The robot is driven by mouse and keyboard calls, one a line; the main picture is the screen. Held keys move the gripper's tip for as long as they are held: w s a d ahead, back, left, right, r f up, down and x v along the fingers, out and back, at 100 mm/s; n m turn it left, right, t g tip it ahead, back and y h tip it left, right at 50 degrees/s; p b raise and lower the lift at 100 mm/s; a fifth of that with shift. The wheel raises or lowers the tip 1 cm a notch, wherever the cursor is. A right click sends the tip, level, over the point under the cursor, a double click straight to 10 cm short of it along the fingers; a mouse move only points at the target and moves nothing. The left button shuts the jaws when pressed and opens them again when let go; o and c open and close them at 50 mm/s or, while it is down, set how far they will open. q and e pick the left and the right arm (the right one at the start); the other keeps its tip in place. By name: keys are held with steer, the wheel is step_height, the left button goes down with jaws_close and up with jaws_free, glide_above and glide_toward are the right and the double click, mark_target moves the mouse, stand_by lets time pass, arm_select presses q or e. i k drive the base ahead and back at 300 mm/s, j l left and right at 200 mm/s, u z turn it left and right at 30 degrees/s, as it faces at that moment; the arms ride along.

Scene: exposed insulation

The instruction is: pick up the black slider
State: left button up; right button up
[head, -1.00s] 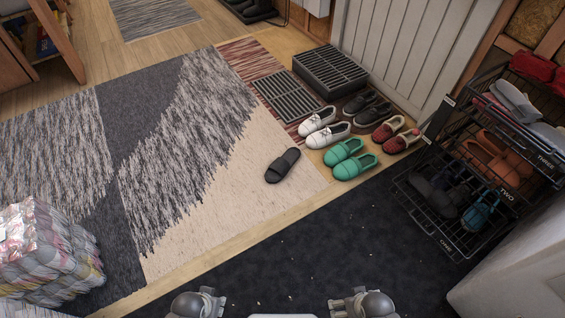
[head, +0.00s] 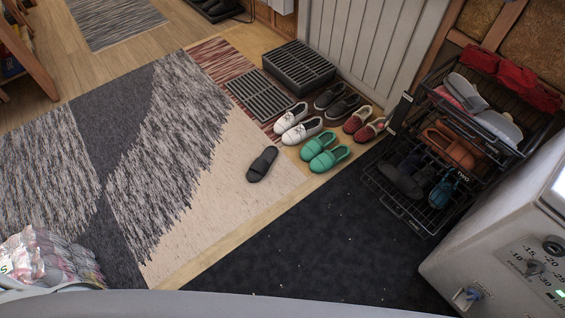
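The black slider (head: 262,164) is a single dark open-toed slipper. It lies on the cream part of the patterned rug, left of the green shoes and near the rug's right edge. Nothing covers it. Neither of my grippers shows in the head view now, so I cannot see whether they are open or shut.
Green shoes (head: 325,152), white shoes (head: 298,123), red shoes (head: 364,124) and black shoes (head: 337,99) stand in pairs beside the slider. A wire shoe rack (head: 432,185) and a white machine (head: 500,255) stand at right. The dark mat (head: 320,235) is clear.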

mark_target(260, 168)
steer(key=i+j+z, duration=0.65)
steer(key=j, duration=0.25)
steer(key=i+j+z, duration=0.2)
steer(key=k+j, duration=0.1)
